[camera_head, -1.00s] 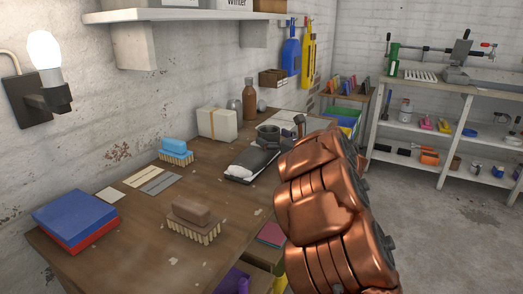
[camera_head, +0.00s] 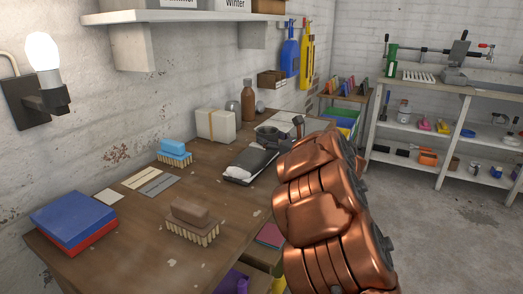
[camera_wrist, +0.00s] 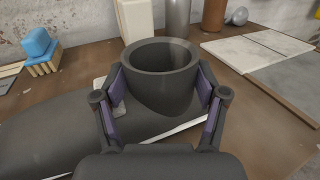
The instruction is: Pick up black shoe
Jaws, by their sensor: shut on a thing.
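The black shoe (camera_head: 250,165) has a pale sole edge and sits at the far part of the wooden workbench in the head view. In the wrist view its dark round ankle opening (camera_wrist: 162,88) points up, and its black body stretches to the left. My gripper (camera_wrist: 160,92) has one finger on each side of the ankle part and is shut on it. In the head view my copper-coloured arm hides part of the shoe and most of the gripper. I cannot tell whether the sole is clear of the bench.
On the bench (camera_head: 135,235) are a blue brush (camera_head: 174,150), a brown brush (camera_head: 192,220), blue and red boxes (camera_head: 72,222), a white box (camera_head: 216,124) and a brown bottle (camera_head: 248,100). A wall shelf (camera_head: 185,14) overhangs the back. Floor at right is clear.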

